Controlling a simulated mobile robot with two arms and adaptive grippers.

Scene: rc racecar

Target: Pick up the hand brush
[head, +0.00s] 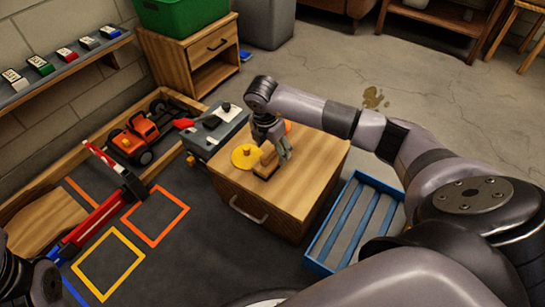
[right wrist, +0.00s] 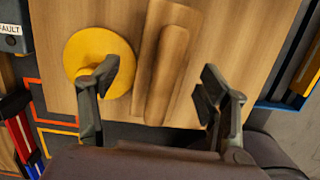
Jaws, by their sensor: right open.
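The hand brush (head: 267,164) has a brown wooden body and lies on top of the wooden cabinet (head: 312,170). In the right wrist view the brush (right wrist: 166,62) is long and lies nearly upright in the picture, between the fingers. My right gripper (head: 275,146) is just above the brush and partly hides it. In the right wrist view this gripper (right wrist: 160,82) is open, one finger on each side of the brush with a gap. The left finger overlaps the yellow disc in that view. Only a dark part of mine shows at the head view's lower left.
A yellow disc (head: 243,156) lies beside the brush. A grey box (head: 215,128) stands left of the cabinet, a blue slatted rack (head: 352,225) to its right. An orange car (head: 138,135) and red-and-blue bar (head: 92,222) are at left.

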